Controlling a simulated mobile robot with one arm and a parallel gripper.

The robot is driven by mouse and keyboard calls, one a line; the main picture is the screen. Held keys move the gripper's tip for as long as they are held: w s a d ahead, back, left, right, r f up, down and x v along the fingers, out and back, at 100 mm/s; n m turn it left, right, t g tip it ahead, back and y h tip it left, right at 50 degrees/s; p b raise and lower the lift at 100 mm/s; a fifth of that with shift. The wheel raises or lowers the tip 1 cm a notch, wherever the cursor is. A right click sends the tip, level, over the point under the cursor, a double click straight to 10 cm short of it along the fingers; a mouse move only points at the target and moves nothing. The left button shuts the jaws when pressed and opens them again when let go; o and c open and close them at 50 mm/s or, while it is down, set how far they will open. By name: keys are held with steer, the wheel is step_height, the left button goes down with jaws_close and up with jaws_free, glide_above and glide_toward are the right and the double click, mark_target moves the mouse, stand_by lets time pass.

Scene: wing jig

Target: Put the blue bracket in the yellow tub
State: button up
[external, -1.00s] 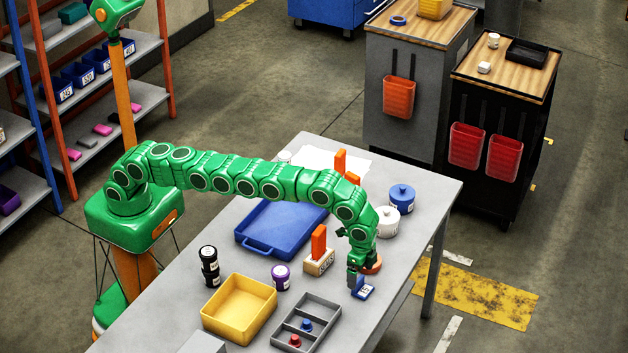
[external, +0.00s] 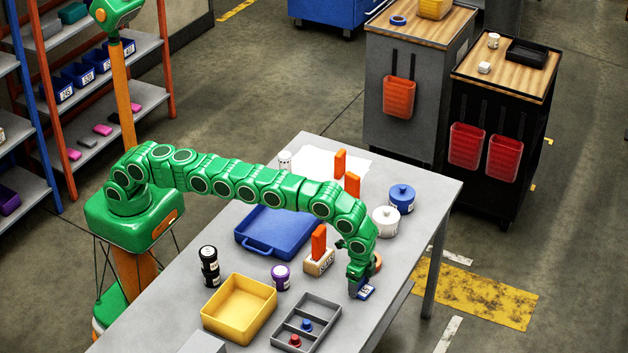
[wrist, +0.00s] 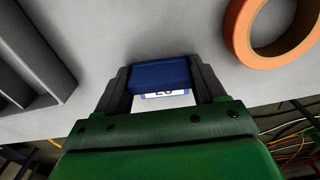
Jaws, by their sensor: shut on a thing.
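The blue bracket (external: 366,293) is at the right front edge of the table, with a white label on it. My gripper (external: 357,285) is shut on it. In the wrist view the bracket (wrist: 160,74) sits between the two dark fingers of my gripper (wrist: 160,85), its label partly hidden. I cannot tell whether it touches the table. The yellow tub (external: 239,308) stands open and empty on the table, to the left of my gripper.
A grey divided tray (external: 320,313) with small red and blue pieces lies between bracket and tub. A wooden block with an orange upright (external: 319,258), a purple-labelled jar (external: 281,277) and a blue tray (external: 253,246) are nearby. An orange tape ring (wrist: 236,38) lies beside my gripper.

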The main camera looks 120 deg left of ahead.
steer(key=shift+c, duration=0.6)
step_height(320, 180, up, 10)
steer(key=shift+f, duration=0.1)
steer(key=shift+d, duration=0.1)
